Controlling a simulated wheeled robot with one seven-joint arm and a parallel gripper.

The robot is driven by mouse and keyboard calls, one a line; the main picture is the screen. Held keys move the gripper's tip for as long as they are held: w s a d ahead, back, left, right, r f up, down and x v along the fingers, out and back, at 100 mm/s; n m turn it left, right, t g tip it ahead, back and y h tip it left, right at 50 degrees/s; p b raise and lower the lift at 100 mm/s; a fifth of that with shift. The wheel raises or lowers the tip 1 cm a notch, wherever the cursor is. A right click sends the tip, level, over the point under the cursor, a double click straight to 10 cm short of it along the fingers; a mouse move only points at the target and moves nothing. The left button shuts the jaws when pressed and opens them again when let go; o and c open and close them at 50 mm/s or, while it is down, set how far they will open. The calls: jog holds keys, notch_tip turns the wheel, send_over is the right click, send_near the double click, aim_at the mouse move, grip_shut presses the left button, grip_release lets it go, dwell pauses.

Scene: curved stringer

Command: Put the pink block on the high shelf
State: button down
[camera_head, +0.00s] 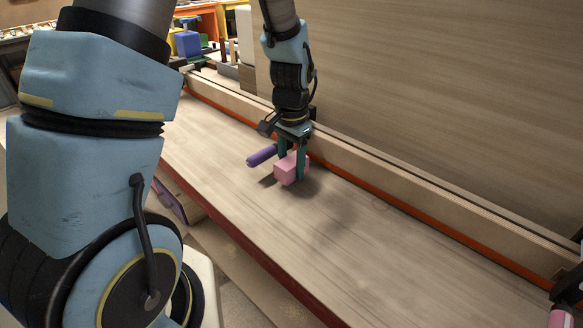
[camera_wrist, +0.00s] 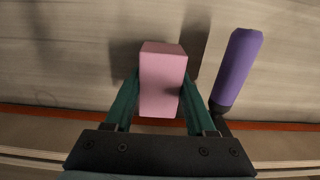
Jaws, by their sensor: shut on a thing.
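The pink block (camera_head: 287,170) is between the green fingers of my gripper (camera_head: 292,168), over the wooden shelf board (camera_head: 370,235). The wrist view shows the block (camera_wrist: 162,82) upright between both fingers of my gripper (camera_wrist: 160,105), which is shut on it. A shadow lies beside the block on the board. I cannot tell whether the block touches the board or hangs just above it. No separate high shelf can be made out for certain.
A purple-handled tool (camera_head: 262,155) lies close beside the block, and its handle also shows in the wrist view (camera_wrist: 237,66). A red-edged ledge and tall wooden panel (camera_head: 440,90) stand behind. Coloured bins (camera_head: 187,43) are at the back left.

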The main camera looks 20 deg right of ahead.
jog(key=shift+f, duration=0.95)
jog(key=shift+f, duration=0.1)
jog(key=shift+c, duration=1.1)
grip_release()
